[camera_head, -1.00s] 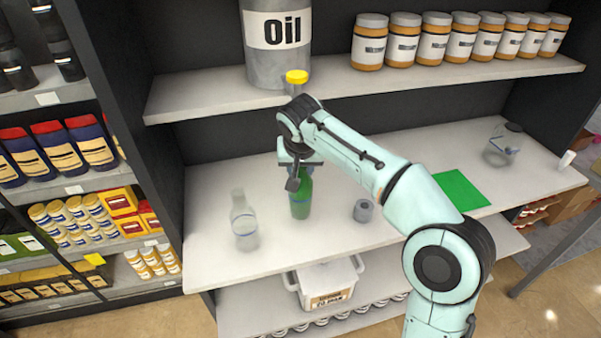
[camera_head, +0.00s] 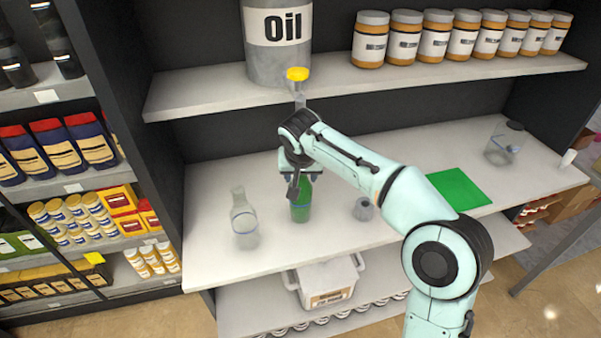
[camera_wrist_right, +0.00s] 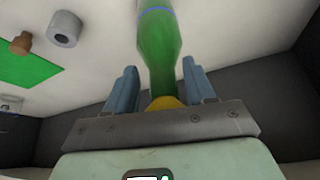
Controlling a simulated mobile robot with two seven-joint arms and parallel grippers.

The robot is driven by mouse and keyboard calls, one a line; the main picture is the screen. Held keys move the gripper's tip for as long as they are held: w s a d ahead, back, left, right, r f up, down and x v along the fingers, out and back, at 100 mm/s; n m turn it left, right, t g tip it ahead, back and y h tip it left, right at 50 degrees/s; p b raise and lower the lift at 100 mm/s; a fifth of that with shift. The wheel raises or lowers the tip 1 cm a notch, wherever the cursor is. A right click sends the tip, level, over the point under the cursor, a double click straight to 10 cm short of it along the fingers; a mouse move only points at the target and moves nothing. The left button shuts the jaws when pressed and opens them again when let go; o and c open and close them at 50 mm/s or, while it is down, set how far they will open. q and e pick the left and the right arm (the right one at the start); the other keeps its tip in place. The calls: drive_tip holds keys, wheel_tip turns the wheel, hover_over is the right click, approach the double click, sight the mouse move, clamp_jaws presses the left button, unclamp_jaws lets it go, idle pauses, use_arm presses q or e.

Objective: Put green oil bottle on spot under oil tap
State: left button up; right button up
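The green oil bottle (camera_head: 300,207) stands upright on the white counter, below the oil tap. It also fills the upper middle of the right wrist view (camera_wrist_right: 162,50), with a yellow patch at its near end. The tap has a yellow knob (camera_head: 297,74) and sits in front of the grey Oil drum (camera_head: 278,50). My right gripper (camera_head: 299,180) is above the bottle and hides its top. In the right wrist view its two fingers (camera_wrist_right: 160,85) stand on either side of the bottle's neck, with narrow gaps showing. My left gripper is not in view.
A clear bottle (camera_head: 243,222) stands left of the green one. A small grey piece (camera_head: 363,209) stands to its right. A green mat (camera_head: 459,189) and a clear jug (camera_head: 504,145) are farther right. The upper shelf (camera_head: 340,96) overhangs the counter.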

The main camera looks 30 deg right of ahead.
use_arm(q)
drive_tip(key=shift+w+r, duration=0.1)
use_arm(e)
drive_tip(key=shift+r, duration=0.15)
drive_tip(key=shift+a+r, duration=0.1)
drive_tip(key=shift+r, duration=0.25)
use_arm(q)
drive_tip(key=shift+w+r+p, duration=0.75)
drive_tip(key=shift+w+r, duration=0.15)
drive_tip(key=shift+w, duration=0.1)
use_arm(e)
drive_tip(key=v, duration=1.1)
drive_tip(key=shift+s+r, duration=0.15)
drive_tip(key=shift+r, duration=0.1)
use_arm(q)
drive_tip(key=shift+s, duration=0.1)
use_arm(e)
drive_tip(key=shift+f, duration=0.1)
